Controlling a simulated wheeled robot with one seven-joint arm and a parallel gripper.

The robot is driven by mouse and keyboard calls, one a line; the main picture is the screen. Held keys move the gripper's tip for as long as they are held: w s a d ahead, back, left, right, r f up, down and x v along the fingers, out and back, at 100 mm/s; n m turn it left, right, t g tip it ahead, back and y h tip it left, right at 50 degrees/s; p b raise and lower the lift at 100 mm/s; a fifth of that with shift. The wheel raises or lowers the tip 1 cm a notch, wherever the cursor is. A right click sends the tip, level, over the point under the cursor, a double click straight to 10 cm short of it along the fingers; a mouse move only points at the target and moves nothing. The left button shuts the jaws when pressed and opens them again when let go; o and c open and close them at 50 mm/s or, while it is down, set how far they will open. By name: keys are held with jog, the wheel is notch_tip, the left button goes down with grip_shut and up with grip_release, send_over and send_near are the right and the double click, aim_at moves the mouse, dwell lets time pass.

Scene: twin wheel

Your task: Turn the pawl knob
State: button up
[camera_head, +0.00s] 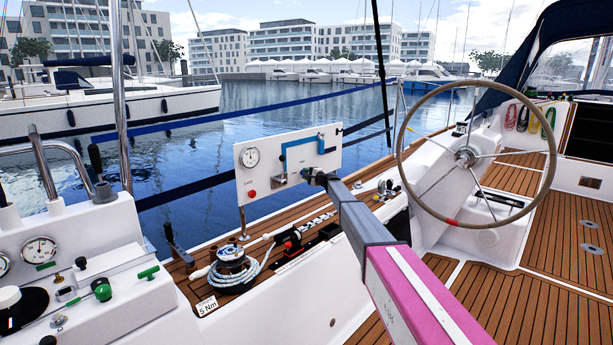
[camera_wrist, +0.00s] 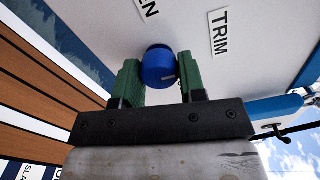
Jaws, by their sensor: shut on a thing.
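A blue round knob (camera_wrist: 158,68) stands out from a white panel (camera_wrist: 265,45) in the wrist view. My gripper (camera_wrist: 160,76) is shut on it, with one green finger on each side. Labels on the panel read TRIM (camera_wrist: 220,33) and, partly cut off, "EN" (camera_wrist: 148,7). I see no label naming the pawl. In the head view my gripper (camera_head: 311,177) is at the lower right of the white panel (camera_head: 268,190), and the knob is hidden there.
The panel carries a gauge (camera_head: 250,157), a blue pipe (camera_head: 300,143) and a red button (camera_head: 251,194). Below it are a winch with rope (camera_head: 232,268) and several levers. A steering wheel (camera_head: 402,170) stands to the right. A white console (camera_head: 110,245) fills the left.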

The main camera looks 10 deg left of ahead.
jog(key=o, duration=0.9)
jog(key=v, duration=1)
jog(key=shift+s+d, duration=0.3)
jog(key=s+d+f+n+g+h, duration=0.25)
jog(key=s+f, duration=0.35)
jog(key=s, duration=0.6)
jog(key=s+d+f+n+g+h, duration=0.1)
jog(key=s+d+f+n+g, duration=0.3)
jog(key=s, duration=0.8)
jog(key=s+d+f+n+g+h, duration=0.1)
jog(key=s+d+f+h, duration=0.2)
jog(key=s, duration=1.1)
jog(key=s+d+f+n+g+h, duration=0.1)
jog(key=s+d+f+g+h, duration=0.1)
jog(key=s+d, duration=0.8)
jog(key=s+d+f+n+g+h, duration=0.1)
jog(key=s+d+f+h, duration=0.3)
jog(key=s, duration=1.4)
jog(key=shift+d+f+g+h, duration=0.1)
jog(key=shift+d+g+h, duration=0.15)
jog(key=shift+d+h, duration=0.85)
